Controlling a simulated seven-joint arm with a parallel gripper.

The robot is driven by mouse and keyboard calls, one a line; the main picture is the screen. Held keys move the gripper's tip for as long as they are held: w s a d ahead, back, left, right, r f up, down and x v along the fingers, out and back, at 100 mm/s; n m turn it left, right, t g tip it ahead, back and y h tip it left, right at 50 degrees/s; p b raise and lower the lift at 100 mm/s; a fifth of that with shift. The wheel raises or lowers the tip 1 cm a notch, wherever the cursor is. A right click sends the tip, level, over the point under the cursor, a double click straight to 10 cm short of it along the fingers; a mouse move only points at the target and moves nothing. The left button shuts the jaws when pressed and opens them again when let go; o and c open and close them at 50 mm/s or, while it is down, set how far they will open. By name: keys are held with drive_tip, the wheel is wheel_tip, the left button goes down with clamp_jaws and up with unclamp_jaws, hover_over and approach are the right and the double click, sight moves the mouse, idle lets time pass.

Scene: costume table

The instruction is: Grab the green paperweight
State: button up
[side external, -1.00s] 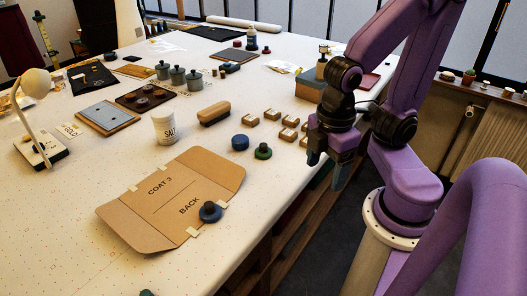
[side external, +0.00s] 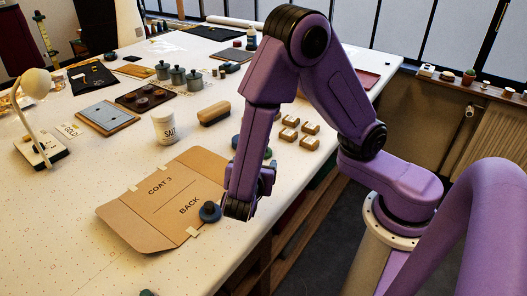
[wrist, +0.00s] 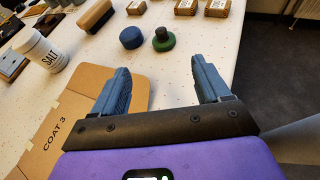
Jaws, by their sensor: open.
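The green paperweight (wrist: 164,41) has a round green base and a dark knob. In the wrist view it stands upright on the table, beyond my fingertips and roughly centred between them. In the side view only a sliver of it (side external: 268,154) shows past my arm. My gripper (wrist: 160,68) is open and empty, with its two blue-grey fingers spread wide and apart from the paperweight.
A dark blue round piece (wrist: 132,38) sits just left of the green paperweight. Several small wooden blocks (side external: 289,135) lie behind. A salt jar (side external: 164,128) and brush (side external: 214,113) stand farther left.

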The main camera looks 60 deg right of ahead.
drive_tip(key=x, duration=1.1)
drive_tip(key=shift+d+f, duration=0.15)
drive_tip(key=shift+d, duration=0.2)
drive_tip(key=shift+x, duration=2.75)
drive_tip(key=shift+s, duration=0.1)
drive_tip(key=c, duration=1.3)
drive_tip(key=shift+o, duration=0.2)
